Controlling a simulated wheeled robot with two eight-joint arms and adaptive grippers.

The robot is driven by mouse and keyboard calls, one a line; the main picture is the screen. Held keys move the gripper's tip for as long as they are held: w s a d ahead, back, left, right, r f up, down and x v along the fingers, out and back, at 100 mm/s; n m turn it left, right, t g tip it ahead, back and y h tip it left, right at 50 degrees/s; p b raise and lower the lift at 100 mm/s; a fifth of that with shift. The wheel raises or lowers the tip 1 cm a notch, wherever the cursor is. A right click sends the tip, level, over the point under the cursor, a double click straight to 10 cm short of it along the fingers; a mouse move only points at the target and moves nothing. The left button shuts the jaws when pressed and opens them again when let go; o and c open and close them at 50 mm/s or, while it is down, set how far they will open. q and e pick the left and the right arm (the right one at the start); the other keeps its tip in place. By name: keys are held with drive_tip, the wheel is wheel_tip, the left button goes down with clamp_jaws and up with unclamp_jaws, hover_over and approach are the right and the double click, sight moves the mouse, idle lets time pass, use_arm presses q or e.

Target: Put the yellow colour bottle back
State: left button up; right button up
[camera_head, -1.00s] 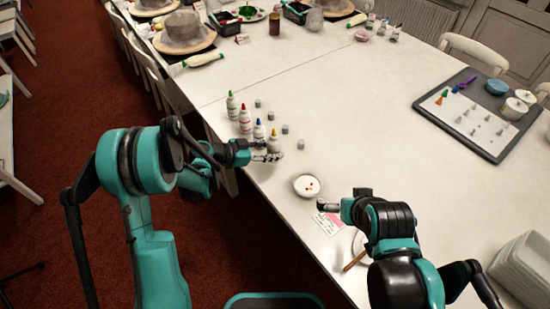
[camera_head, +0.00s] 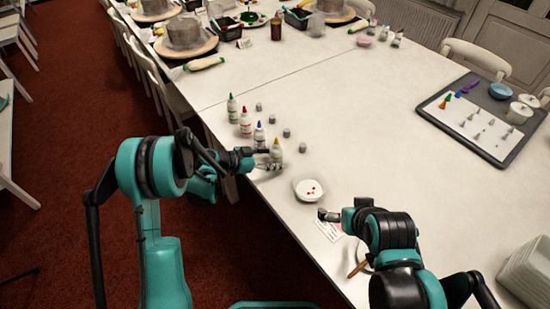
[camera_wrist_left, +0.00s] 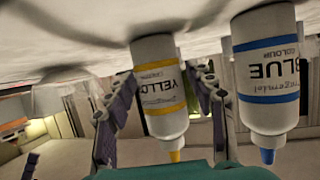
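The yellow colour bottle (camera_head: 277,150) is white with a yellow tip and stands upright near the table's left edge.
A red bottle (camera_head: 245,122) and a green bottle (camera_head: 232,107) continue the row. Several small grey caps (camera_head: 287,133) lie to its right. A white bowl (camera_head: 309,189) with red bits stands nearer me. A dark tray (camera_head: 508,150) is at the right; the table's middle is clear.

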use_arm(q)
drive_tip(key=p+v, duration=0.4)
drive_tip(key=v, duration=0.8)
drive_tip(key=s+r+n+y, duration=0.6)
drive_tip(key=s+r, duration=0.2)
drive_tip(key=r, duration=0.1)
drive_tip(key=s+a+r+n+y, duration=0.1)
drive_tip(key=s+a+n+y, duration=0.2)
drive_tip(key=s, duration=0.5)
drive_tip(key=s+a+r+n+t+y, duration=0.1)
drive_tip(key=s+a+r+n+y, duration=0.1)
drive_tip(key=s, duration=0.5)
drive_tip(key=shift+s+a+n+y, duration=0.4)
drive_tip(key=shift+a+n+y, duration=0.3)
drive_tip(key=shift+a+n, duration=0.45)
drive_tip(key=shift+a+r, duration=0.1)
